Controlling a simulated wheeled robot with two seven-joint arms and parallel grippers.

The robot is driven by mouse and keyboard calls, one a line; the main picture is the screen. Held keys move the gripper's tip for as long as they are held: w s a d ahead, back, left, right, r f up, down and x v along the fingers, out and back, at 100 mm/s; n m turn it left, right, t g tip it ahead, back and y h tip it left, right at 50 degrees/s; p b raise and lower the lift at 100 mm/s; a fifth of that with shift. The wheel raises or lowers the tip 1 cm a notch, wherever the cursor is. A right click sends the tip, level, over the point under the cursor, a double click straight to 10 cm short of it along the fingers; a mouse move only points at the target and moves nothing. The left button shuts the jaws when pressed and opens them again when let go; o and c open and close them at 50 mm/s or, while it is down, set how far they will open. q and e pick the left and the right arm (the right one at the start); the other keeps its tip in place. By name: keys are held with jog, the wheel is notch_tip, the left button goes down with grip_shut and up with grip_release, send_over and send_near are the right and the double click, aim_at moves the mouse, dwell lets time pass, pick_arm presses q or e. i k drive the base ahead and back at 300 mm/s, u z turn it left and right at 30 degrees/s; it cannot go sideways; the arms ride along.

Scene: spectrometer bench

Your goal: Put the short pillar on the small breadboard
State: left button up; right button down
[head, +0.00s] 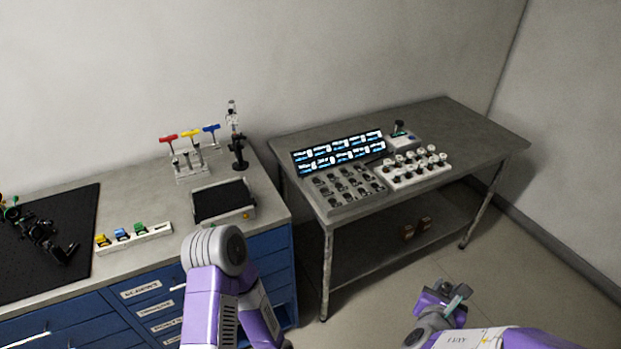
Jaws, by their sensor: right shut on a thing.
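My right gripper (447,298) is low at the bottom right, over the floor in front of the right table. It is shut on a small grey piece (459,296) that looks like the short pillar. The piece is tilted in this view and partly hidden by the fingers. A small black board with a pale rim, which looks like the small breadboard (222,201), lies on the blue-drawer bench near its right end, well away from that gripper. My left arm stands in front of this bench; its gripper does not show.
A large black breadboard (70,225) covers the bench's left part. A rack of coloured pieces (135,239), colour-handled tools (190,165) and a tall post assembly (237,150) stand on the bench. The right table (450,115) holds trays and a lit panel (338,150). Open floor lies in front.

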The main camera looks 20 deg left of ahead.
aim_at(223, 198)
jog(key=u, duration=0.8)
jog(key=i, duration=0.65)
jog(key=u, duration=0.65)
jog(key=i, duration=0.45)
